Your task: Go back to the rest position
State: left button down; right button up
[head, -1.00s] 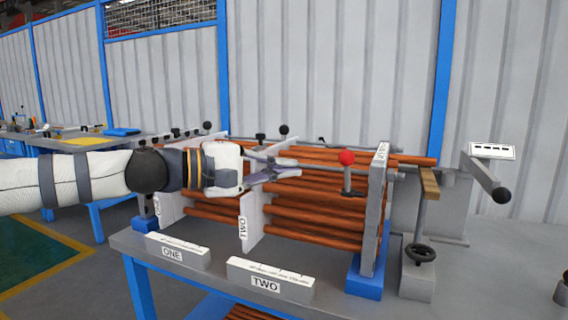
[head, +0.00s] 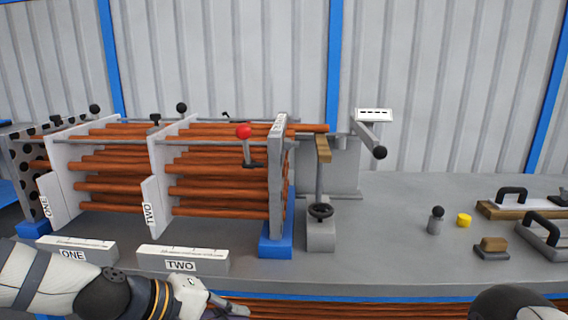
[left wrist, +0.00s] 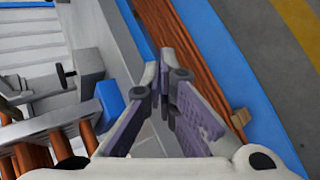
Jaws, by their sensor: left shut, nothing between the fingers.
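My left gripper (head: 228,308) is low at the bottom edge of the head view, in front of the bench and below the label block TWO (head: 182,262). Its fingers are shut and hold nothing; they also show in the left wrist view (left wrist: 168,88). The bundle of copper-coloured tubes (head: 215,190) runs through the white plates ONE (head: 65,185) and TWO (head: 163,190) to a grey end plate (head: 277,180). The left gripper is apart from it. My right gripper is out of view; a dark rounded part at the lower right corner appears to be my right arm.
The grey bench (head: 400,225) carries a red-knobbed lever (head: 245,140), a stand with a handwheel (head: 320,212) and a crank with a black knob (head: 372,142). A yellow cap (head: 464,220) and handled tools lie at right. More tubes (head: 350,310) lie below the bench edge.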

pick_arm(q)
jog(key=s+a+f+m+g+y+p, duration=0.1)
jog(key=s+f+m+g+y, duration=0.15)
jog(key=s+f, duration=0.7)
jog(key=s+a+f+m+g+y, duration=0.1)
jog(key=s+f+g, duration=0.35)
jog(key=s, duration=0.75)
jog(key=s+a+f+m+y, duration=0.1)
jog(key=s+a, duration=0.2)
jog(key=s, duration=0.3)
jog(key=s+a+f+m+y+p, duration=0.1)
jog(key=s+a+y, duration=0.1)
jog(key=s+a, duration=0.2)
jog(key=s+a+f+m+g+y, duration=0.1)
jog(key=s+a, duration=0.3)
jog(key=s, duration=0.6)
jog(key=shift+f+m+y, duration=0.35)
jog(key=shift+m+y, duration=0.2)
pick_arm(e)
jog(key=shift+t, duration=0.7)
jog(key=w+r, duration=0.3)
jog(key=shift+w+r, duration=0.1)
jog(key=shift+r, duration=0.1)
